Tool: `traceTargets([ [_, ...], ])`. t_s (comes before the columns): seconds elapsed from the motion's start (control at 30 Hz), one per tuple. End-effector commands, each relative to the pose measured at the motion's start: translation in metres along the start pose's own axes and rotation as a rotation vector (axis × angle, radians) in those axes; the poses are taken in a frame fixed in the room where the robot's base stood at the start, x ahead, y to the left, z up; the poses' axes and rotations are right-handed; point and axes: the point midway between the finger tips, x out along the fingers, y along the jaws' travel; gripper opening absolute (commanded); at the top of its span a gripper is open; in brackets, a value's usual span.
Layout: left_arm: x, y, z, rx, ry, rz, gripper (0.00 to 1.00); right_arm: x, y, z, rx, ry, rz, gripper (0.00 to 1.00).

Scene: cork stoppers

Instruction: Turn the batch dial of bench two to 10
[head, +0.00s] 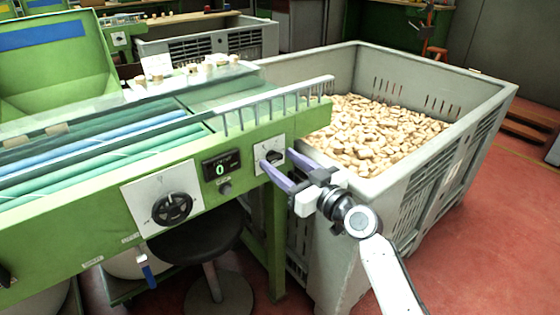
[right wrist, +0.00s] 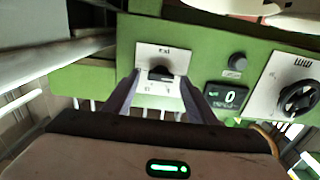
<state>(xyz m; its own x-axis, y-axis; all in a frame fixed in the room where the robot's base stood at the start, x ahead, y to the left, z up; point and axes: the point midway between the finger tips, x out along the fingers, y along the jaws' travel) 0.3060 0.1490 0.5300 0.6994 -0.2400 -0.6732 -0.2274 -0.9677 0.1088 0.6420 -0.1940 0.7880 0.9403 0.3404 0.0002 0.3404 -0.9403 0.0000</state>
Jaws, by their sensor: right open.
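A small black dial (right wrist: 160,73) sits on a white plate (right wrist: 178,56) on the front of the green bench (head: 60,243). The plate also shows in the head view (head: 262,147); its markings are too small to read surely. My right gripper (head: 277,161) is open in front of this dial, one finger toward each side of it in the right wrist view. I cannot tell whether the fingers touch it. A display (head: 221,166) beside it shows a green 0. A large black handwheel dial (head: 172,208) is further left. My left gripper is not in view.
A large grey crate (head: 440,150) full of cork stoppers (head: 375,130) stands right of the bench, close to my right arm. A dark stool (head: 195,240) stands under the bench. A small dark knob (head: 225,188) sits below the display. Red floor (head: 500,240) is clear at right.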

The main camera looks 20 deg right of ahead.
Motion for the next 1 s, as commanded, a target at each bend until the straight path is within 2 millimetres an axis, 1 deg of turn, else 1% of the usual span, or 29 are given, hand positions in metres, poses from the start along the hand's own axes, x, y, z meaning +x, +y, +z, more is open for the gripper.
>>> traceTargets([
  [0.03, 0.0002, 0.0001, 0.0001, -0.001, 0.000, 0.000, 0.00, 0.0051, -0.0002, -0.0003, 0.002, 0.001, 0.000, 0.52],
  [0.13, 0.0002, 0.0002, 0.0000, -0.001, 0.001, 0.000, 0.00, 0.0101, -0.0004, -0.0004, 0.000, 0.000, -0.001, 0.52],
  [0.4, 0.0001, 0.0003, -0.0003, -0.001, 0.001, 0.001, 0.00, 0.0113, -0.0005, 0.0000, -0.001, -0.001, -0.001, 0.52],
  [0.47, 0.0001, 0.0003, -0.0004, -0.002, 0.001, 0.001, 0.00, 0.0112, -0.0005, 0.0000, 0.000, -0.001, -0.001, 0.43],
  [0.6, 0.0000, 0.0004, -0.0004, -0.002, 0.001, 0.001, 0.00, 0.0111, -0.0005, 0.0000, 0.000, -0.001, -0.001, 0.20],
  [0.67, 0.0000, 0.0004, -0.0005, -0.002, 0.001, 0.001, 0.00, 0.0110, -0.0005, 0.0000, 0.000, -0.001, -0.001, 0.10],
  [0.87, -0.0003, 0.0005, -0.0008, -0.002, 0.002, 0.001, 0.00, 0.0109, -0.0005, 0.0000, 0.012, -0.001, -0.001, 0.10],
  [1.0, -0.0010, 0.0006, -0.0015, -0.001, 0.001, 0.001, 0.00, 0.0109, -0.0005, -0.0002, 0.051, -0.001, -0.001, 0.10],
])
